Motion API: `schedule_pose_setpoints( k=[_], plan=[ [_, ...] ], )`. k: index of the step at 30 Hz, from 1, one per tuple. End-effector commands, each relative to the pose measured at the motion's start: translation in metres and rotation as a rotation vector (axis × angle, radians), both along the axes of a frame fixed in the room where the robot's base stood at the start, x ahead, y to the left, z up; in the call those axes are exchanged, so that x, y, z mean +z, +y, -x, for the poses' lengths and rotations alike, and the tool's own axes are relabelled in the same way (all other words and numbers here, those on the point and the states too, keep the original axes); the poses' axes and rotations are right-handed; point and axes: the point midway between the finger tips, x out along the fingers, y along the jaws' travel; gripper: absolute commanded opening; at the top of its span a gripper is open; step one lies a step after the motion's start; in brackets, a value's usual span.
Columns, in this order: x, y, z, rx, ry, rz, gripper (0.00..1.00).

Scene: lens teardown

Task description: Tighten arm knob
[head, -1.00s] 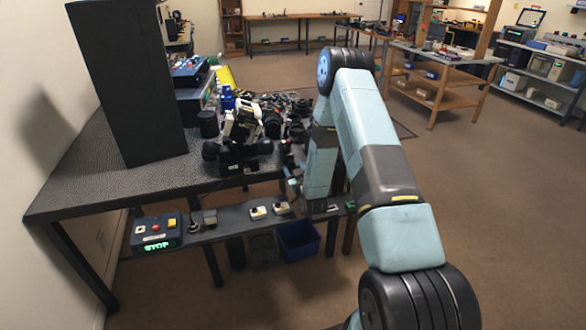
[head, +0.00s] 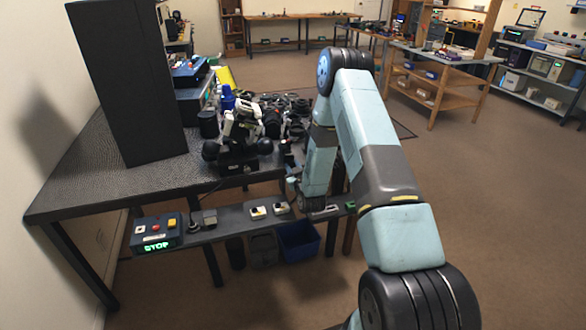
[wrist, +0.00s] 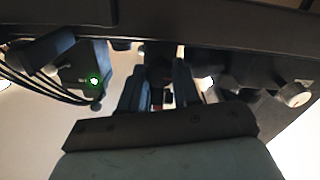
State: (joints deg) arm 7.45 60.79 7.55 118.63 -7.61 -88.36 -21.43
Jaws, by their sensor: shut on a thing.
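My gripper shows in the wrist view (wrist: 158,88) as two blue fingers closed on a small dark part (wrist: 158,72), which looks like the arm knob. Its shape is mostly hidden between the fingers. In the head view my arm reaches down at the front edge of the bench, and its lower links hide most of the gripper and the knob. A black and white device with round black ends (head: 238,140) stands on the bench just left of my arm.
A ledge (head: 235,215) along the bench front carries a control box (head: 157,233) lit "STOP" and several small switches. A blue bin (head: 298,240) stands below. A tall black panel (head: 128,80) rises at left. In the wrist view a green-lit box (wrist: 82,68) and a pale knob (wrist: 293,94) flank the fingers.

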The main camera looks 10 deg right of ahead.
Motion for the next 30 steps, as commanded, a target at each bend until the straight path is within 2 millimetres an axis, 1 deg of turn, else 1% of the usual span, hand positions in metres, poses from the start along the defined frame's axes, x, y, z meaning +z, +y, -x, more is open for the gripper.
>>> schedule_pose_setpoints(
  k=[1,2,3,8,14,20,30],
  plan=[
    [0.0000,0.0002,0.0000,0.000,0.000,0.000,0.04],
    [0.0000,0.0002,0.0000,0.000,0.000,0.000,0.01],
    [0.0000,0.0002,0.0000,0.000,0.000,0.000,0.01],
    [-0.0001,0.0001,0.0001,0.000,0.001,-0.011,0.01],
    [-0.0003,0.0002,0.0001,0.000,0.006,-0.079,0.01],
    [-0.0006,-0.0006,0.0003,-0.002,0.017,-0.218,0.01],
    [-0.0006,-0.0014,0.0002,-0.003,0.038,-0.537,0.01]
  ],
)
